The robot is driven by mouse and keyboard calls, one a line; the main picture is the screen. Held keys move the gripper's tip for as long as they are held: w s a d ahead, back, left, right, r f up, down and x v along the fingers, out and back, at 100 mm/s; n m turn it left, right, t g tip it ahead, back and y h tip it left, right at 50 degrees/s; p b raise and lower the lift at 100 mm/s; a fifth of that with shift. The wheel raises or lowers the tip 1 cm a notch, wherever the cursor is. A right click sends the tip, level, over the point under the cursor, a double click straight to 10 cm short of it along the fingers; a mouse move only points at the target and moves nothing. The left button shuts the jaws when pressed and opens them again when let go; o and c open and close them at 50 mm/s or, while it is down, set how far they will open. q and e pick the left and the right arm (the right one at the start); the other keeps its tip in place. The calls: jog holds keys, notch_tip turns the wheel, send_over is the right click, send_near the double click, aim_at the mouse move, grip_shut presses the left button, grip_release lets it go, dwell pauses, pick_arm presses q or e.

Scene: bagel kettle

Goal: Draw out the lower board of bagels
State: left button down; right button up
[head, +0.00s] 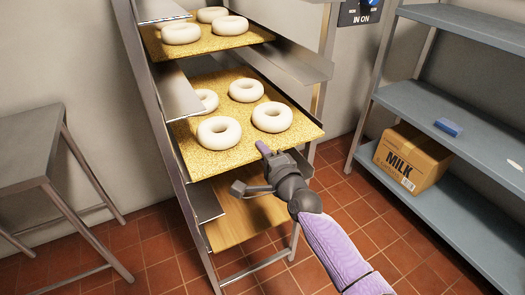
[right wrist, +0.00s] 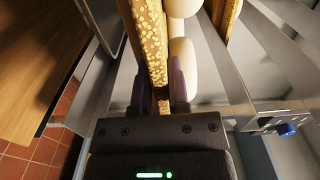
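The lower board of bagels (head: 232,152) is a speckled golden board in a metal rack, with several pale ring bagels (head: 218,131) on it. My right gripper (head: 264,152) is at its front edge, right of the middle. In the right wrist view the board (right wrist: 153,42) runs between the fingers of my right gripper (right wrist: 162,88), with no clear gap on either side; they look shut on it. A bagel (right wrist: 182,60) shows just beyond one finger. In the head view one purple finger lies above the edge; the other is hidden. My left gripper is not in view.
An upper board (head: 222,42) with bagels sits higher in the rack. A bare wooden board (head: 235,222) lies below. A grey table (head: 28,150) stands left. Blue-grey shelves (head: 440,102) with a milk carton (head: 410,158) stand right. The tiled floor before the rack looks clear.

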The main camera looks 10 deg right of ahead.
jog(key=o, duration=0.6)
jog(key=shift+c, duration=0.2)
pick_arm(q)
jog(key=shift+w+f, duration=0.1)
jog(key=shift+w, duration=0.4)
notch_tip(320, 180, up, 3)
jog(key=p, duration=0.3)
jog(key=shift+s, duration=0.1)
pick_arm(e)
jog(key=v, duration=0.7)
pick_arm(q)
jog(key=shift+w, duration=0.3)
